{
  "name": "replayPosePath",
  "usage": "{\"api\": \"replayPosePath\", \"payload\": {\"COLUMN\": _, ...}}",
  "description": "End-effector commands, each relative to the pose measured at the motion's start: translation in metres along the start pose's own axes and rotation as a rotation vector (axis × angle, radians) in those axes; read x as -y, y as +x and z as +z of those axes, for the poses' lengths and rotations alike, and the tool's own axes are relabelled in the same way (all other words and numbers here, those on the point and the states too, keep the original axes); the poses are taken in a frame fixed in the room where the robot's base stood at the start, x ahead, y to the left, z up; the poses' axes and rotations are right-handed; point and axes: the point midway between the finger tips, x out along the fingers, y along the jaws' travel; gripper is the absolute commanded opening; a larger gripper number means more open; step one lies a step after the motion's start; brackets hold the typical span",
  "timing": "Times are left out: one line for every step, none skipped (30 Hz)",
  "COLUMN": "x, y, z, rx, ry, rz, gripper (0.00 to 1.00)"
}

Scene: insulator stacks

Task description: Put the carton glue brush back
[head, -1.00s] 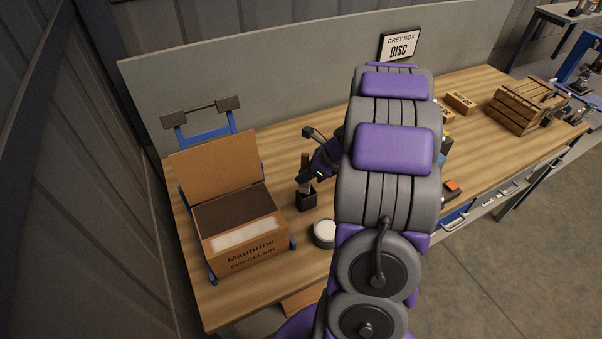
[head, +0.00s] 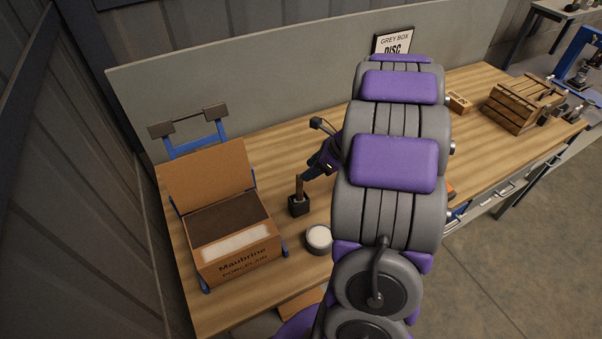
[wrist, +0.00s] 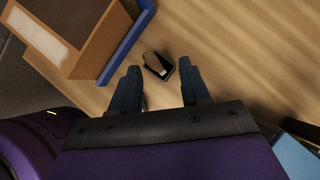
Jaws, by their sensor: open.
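The carton glue brush (head: 299,187) stands upright in a small black holder (head: 299,207) on the wooden bench, just right of the carton. In the wrist view the brush (wrist: 154,62) sits in its holder (wrist: 166,75), a little beyond and between my fingertips. My gripper (wrist: 159,78) is open and empty, its two dark fingers spread apart.
An open carton (head: 238,262) with a blue-framed stand is left of the holder. A round pot with a white top (head: 318,238) stands in front of the holder. A wooden crate (head: 518,106) is at the far right. A sign (head: 393,42) stands at the back.

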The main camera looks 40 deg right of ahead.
Motion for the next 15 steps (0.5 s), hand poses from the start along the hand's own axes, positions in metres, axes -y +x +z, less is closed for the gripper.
{"api": "replayPosePath", "payload": {"x": 0.0, "y": -0.014, "z": 0.002, "rx": -0.002, "ry": -0.001, "rz": -0.006, "gripper": 0.46}}
{"api": "replayPosePath", "payload": {"x": -0.001, "y": -0.02, "z": 0.003, "rx": -0.003, "ry": -0.002, "rz": -0.006, "gripper": 0.46}}
{"api": "replayPosePath", "payload": {"x": -0.003, "y": -0.027, "z": 0.004, "rx": -0.002, "ry": -0.003, "rz": -0.006, "gripper": 0.46}}
{"api": "replayPosePath", "payload": {"x": -0.004, "y": -0.033, "z": 0.005, "rx": -0.003, "ry": -0.004, "rz": -0.005, "gripper": 0.46}}
{"api": "replayPosePath", "payload": {"x": -0.006, "y": -0.038, "z": 0.006, "rx": -0.004, "ry": -0.004, "rz": -0.005, "gripper": 0.46}}
{"api": "replayPosePath", "payload": {"x": -0.007, "y": -0.044, "z": 0.006, "rx": -0.004, "ry": -0.004, "rz": -0.005, "gripper": 0.46}}
{"api": "replayPosePath", "payload": {"x": -0.007, "y": -0.049, "z": 0.007, "rx": -0.004, "ry": -0.005, "rz": -0.006, "gripper": 0.46}}
{"api": "replayPosePath", "payload": {"x": -0.007, "y": -0.053, "z": 0.007, "rx": -0.004, "ry": -0.006, "rz": -0.006, "gripper": 0.46}}
{"api": "replayPosePath", "payload": {"x": -0.007, "y": -0.058, "z": 0.007, "rx": -0.005, "ry": -0.007, "rz": -0.006, "gripper": 0.46}}
{"api": "replayPosePath", "payload": {"x": -0.006, "y": -0.061, "z": 0.006, "rx": -0.005, "ry": -0.006, "rz": -0.007, "gripper": 0.46}}
{"api": "replayPosePath", "payload": {"x": -0.005, "y": -0.064, "z": 0.005, "rx": -0.005, "ry": -0.006, "rz": -0.007, "gripper": 0.46}}
{"api": "replayPosePath", "payload": {"x": -0.003, "y": -0.066, "z": 0.004, "rx": -0.004, "ry": -0.005, "rz": -0.005, "gripper": 0.46}}
{"api": "replayPosePath", "payload": {"x": -0.002, "y": -0.068, "z": 0.003, "rx": -0.003, "ry": -0.004, "rz": -0.003, "gripper": 0.46}}
{"api": "replayPosePath", "payload": {"x": -0.001, "y": -0.069, "z": 0.002, "rx": -0.003, "ry": -0.002, "rz": -0.001, "gripper": 0.46}}
{"api": "replayPosePath", "payload": {"x": -0.001, "y": -0.07, "z": 0.001, "rx": -0.002, "ry": -0.001, "rz": 0.001, "gripper": 0.46}}
